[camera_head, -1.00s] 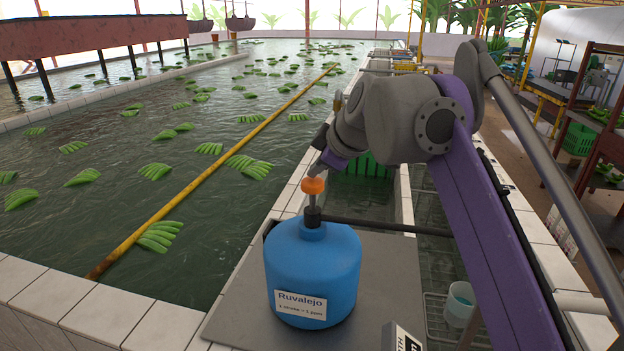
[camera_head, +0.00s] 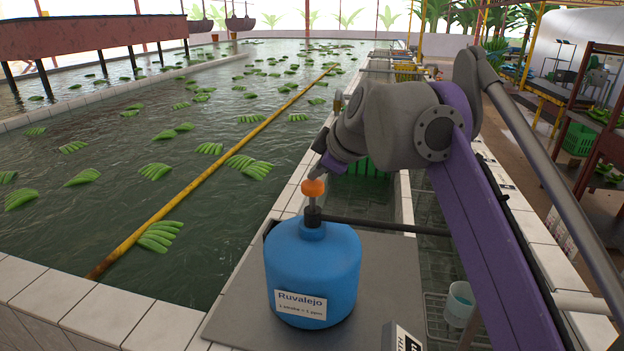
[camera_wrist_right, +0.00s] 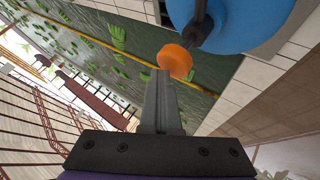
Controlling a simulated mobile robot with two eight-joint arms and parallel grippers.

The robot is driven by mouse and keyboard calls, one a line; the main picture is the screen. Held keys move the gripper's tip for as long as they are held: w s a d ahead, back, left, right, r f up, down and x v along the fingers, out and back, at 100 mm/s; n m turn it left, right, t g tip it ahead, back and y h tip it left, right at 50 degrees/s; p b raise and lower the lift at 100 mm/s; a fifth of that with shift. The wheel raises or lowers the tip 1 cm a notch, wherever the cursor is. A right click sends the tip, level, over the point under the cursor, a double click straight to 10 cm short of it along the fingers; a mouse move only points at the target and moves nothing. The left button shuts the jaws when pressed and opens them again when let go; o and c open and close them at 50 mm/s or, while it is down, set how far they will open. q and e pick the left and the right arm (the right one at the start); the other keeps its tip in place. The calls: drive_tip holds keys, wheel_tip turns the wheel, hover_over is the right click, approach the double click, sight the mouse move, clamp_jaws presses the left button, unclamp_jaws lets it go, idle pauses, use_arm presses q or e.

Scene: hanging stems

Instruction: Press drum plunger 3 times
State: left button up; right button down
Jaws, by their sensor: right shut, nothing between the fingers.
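The blue drum (camera_head: 312,262), labelled Ruvalejo, stands upright on a grey plate (camera_head: 385,280) at the tank's corner. Its plunger has an orange knob (camera_head: 313,187) on a dark stem (camera_head: 312,205), with a gap of stem showing below the knob. My right gripper (camera_head: 317,172) is shut and empty, with its tips just above the knob at its upper right. In the right wrist view, the shut fingers (camera_wrist_right: 163,80) point at the orange knob (camera_wrist_right: 175,61), with the blue drum (camera_wrist_right: 235,22) beyond. Whether the tips touch the knob is hard to tell. My left gripper is not in view.
A dark hose (camera_head: 385,226) runs right from the drum top. A yellow pole (camera_head: 215,170) crosses the water tank, where green banana bunches float. A pale cup (camera_head: 460,298) stands in a rack at lower right. A green crate (camera_head: 366,167) sits behind my wrist.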

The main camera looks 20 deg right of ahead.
sight(316, 184)
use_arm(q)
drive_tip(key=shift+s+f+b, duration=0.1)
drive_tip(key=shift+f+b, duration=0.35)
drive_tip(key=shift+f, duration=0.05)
use_arm(e)
drive_tip(key=shift+f, duration=1.1)
idle(0.4)
drive_tip(key=shift+r+p, duration=1.3)
drive_tip(key=shift+r, duration=0.15)
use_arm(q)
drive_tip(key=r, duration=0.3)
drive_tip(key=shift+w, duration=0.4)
use_arm(e)
drive_tip(key=shift+w, duration=0.1)
drive_tip(key=shift+r+p, duration=0.4)
drive_tip(key=shift+r, duration=0.1)
wheel_tip(316, 184, up, 5)
drive_tip(key=p, duration=0.4)
drive_tip(key=shift+f, duration=0.1)
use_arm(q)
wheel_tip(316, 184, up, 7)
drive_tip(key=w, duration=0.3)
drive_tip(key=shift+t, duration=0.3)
